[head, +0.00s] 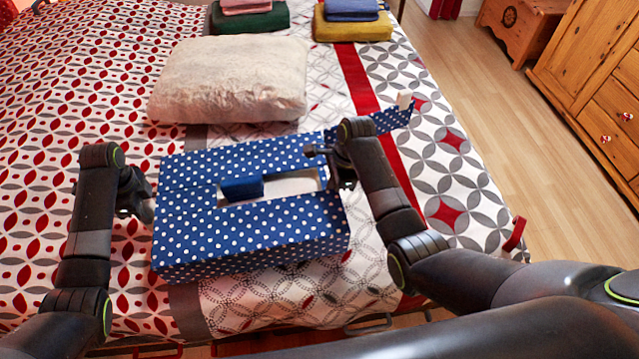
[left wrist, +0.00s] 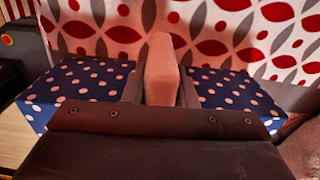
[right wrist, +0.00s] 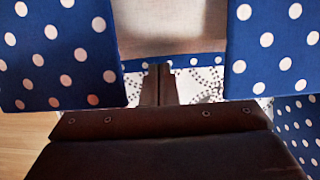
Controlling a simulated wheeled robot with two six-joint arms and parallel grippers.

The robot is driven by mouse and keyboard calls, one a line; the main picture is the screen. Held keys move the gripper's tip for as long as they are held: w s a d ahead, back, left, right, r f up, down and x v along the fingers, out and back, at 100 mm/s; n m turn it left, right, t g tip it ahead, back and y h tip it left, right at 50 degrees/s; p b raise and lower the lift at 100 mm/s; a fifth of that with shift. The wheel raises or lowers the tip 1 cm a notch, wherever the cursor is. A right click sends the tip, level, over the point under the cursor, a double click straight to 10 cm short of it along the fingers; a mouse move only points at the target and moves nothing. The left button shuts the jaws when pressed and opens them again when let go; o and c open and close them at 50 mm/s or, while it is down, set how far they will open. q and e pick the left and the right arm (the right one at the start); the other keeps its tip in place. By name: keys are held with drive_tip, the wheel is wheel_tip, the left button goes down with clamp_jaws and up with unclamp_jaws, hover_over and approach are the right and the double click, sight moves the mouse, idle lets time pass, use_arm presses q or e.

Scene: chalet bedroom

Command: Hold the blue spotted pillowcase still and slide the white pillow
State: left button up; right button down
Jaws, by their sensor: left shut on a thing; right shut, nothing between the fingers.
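The blue spotted pillowcase (head: 250,245) lies on the bed like a flat box, with a long slot in its top. A pale surface (head: 290,185) and a plain dark blue piece (head: 242,189) show in the slot. The fluffy white pillow (head: 228,80) lies behind it, apart from both grippers. My left gripper (head: 145,208) is at the pillowcase's left end, shut on a pale tab (left wrist: 161,70); spotted cloth shows on both sides. My right gripper (head: 335,170) is shut and empty at the slot's right end; its closed fingers (right wrist: 158,85) show between spotted panels.
A spotted strip (head: 392,119) with a pale tab (head: 404,100) sticks out at the back right. Folded green (head: 250,18) and yellow cloths (head: 352,26) lie at the bed's far end. Wooden floor (head: 490,100) and a drawer chest (head: 600,80) are at the right.

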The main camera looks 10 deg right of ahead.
drive_tip(key=shift+a, duration=0.55)
use_arm(q)
drive_tip(key=shift+d, duration=0.1)
use_arm(e)
drive_tip(key=shift+d, duration=0.4)
drive_tip(key=d, duration=0.2)
drive_tip(key=shift+d, duration=0.4)
drive_tip(key=shift+w+d+r, duration=0.15)
drive_tip(key=shift+d+r, duration=0.35)
drive_tip(key=shift+r, duration=0.25)
use_arm(q)
drive_tip(key=o, duration=1)
use_arm(e)
drive_tip(key=v, duration=0.8)
drive_tip(key=shift+r, duration=0.2)
